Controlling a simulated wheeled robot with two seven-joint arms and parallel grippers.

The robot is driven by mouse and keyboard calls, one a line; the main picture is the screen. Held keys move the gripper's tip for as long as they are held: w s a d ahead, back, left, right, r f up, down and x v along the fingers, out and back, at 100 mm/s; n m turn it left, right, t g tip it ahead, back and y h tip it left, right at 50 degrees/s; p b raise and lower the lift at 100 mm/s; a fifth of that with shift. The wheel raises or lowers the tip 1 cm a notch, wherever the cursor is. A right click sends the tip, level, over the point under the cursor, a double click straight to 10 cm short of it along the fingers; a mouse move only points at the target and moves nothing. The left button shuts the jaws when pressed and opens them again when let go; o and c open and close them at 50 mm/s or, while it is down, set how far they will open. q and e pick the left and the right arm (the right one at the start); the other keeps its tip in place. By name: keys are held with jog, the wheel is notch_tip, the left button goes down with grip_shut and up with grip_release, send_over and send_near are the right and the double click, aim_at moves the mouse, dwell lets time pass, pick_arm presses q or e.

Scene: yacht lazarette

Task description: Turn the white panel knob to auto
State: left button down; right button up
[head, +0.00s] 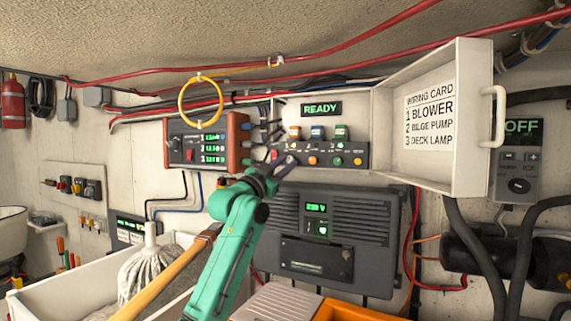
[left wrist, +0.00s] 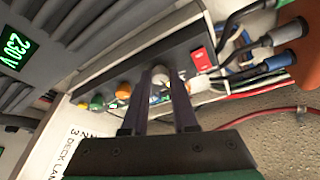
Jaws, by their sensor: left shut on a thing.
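The white panel knob (left wrist: 160,76) sits at one end of a dark control panel (left wrist: 125,68), in a row with green, yellow and orange knobs. In the left wrist view the two dark fingers of my left gripper (left wrist: 161,84) are shut on it, one on each side. In the head view my left gripper (head: 281,162) reaches the left end of the control panel (head: 325,152) and mostly hides the white knob. The knob's pointer and position marks cannot be read. My right gripper is not in view.
A "READY" display (head: 321,109) is above the panel. An open white cabinet door (head: 455,120) with a wiring card stands to the right. A yellow ring (head: 201,126) hangs above left. A dark inverter box (head: 335,240) is below. A mop (head: 150,262) stands in a white bin.

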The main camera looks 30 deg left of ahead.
pick_arm(q)
jog(key=shift+m+h, duration=0.4)
jog(key=shift+m, duration=0.1)
jog(key=c, duration=0.7)
grip_release()
jog(key=shift+w, duration=0.2)
jog(key=b+v, duration=0.9)
jog(key=v, duration=0.5)
jog(key=shift+s, duration=0.3)
jog(key=shift+a, duration=0.1)
